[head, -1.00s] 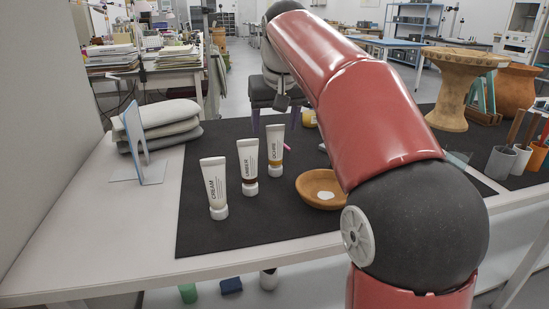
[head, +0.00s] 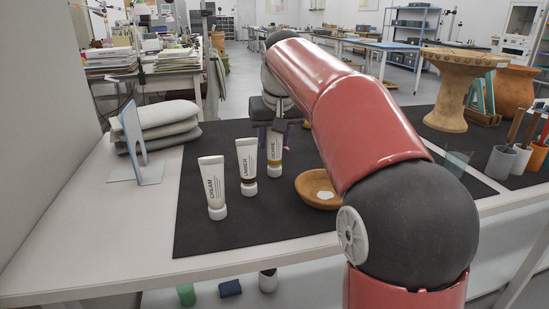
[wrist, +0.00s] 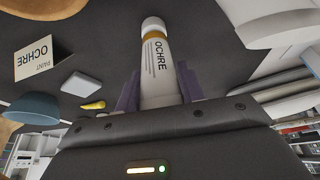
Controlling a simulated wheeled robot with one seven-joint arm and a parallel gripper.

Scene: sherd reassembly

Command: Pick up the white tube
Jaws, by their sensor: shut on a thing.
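Three white tubes with dark lettering stand on their caps on the black mat (head: 225,235) in the head view. They are the cream tube (head: 212,185) at left, the umber tube (head: 246,160) in the middle and the ochre tube (head: 274,158) at right. My gripper (head: 274,140) comes down on the ochre tube from above and behind. In the wrist view the ochre tube (wrist: 158,60) sits between my purple fingers, and my gripper (wrist: 158,88) is shut on it. Its upper end is hidden by my gripper in the head view.
A brown dish (head: 312,183) with a white patch lies right of the tubes. Grey cushions (head: 165,125) and a blue-grey stand (head: 138,150) are at left. A clay pedestal (head: 452,90) and cups (head: 500,162) are at right. The wrist view shows an ochre card (wrist: 42,60).

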